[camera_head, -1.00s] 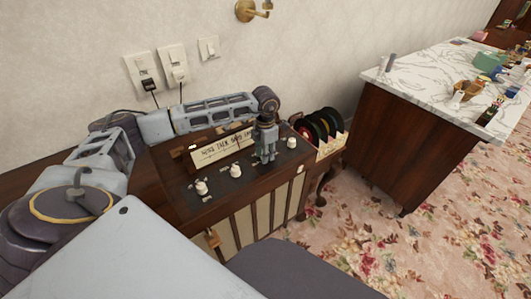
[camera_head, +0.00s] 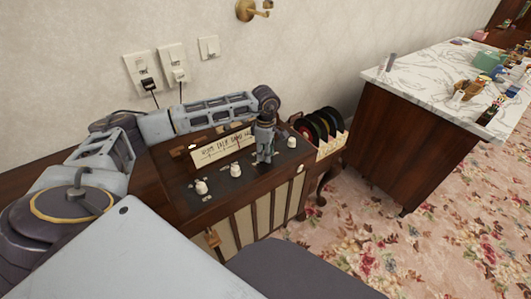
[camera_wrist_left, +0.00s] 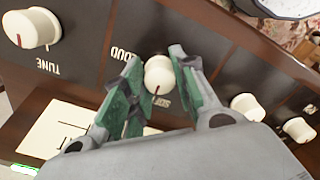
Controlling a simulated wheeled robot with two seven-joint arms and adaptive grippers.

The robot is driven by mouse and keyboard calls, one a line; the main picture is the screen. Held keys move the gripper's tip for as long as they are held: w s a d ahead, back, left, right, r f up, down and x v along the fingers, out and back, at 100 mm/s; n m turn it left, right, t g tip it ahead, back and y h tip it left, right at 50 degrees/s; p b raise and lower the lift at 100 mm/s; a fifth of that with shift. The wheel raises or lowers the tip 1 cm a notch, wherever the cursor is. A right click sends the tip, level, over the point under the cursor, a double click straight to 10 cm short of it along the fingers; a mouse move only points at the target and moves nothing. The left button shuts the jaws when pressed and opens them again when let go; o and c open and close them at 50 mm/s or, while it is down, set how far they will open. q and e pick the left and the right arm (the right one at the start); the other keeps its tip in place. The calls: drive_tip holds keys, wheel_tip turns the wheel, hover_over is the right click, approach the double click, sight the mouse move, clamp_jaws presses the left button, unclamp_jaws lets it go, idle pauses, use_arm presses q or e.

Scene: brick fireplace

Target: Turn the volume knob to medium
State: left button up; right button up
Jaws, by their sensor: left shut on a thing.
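The radio (camera_head: 258,205) is a brown wooden cabinet with a dark panel, a lit dial strip and cream knobs. In the left wrist view the volume knob (camera_wrist_left: 158,75) is cream and round, between the labels LOUD and SOFT. Its red mark faces the bottom of that picture, towards SOFT. My left gripper (camera_head: 264,158) points down onto the panel and hides this knob in the head view. In the left wrist view its green-padded fingers (camera_wrist_left: 158,88) are on either side of the knob, shut on it. My right gripper is not in view.
The TUNE knob (camera_wrist_left: 32,28) is beside the volume knob; two other cream knobs (camera_head: 201,187) (camera_head: 235,170) are on the other side. A record rack (camera_head: 322,130) stands right of the radio. A marble-topped counter (camera_head: 415,75) stands farther right. Wall sockets (camera_head: 143,73) are behind.

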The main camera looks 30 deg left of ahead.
use_arm(q)
drive_tip(key=m, duration=0.6)
drive_tip(key=shift+a, duration=0.1)
drive_tip(key=shift+r, duration=0.1)
idle(0.4)
drive_tip(key=o, duration=1)
drive_tip(key=shift+o, duration=0.2)
wheel_tip(320, 180, up, 12)
idle(0.8)
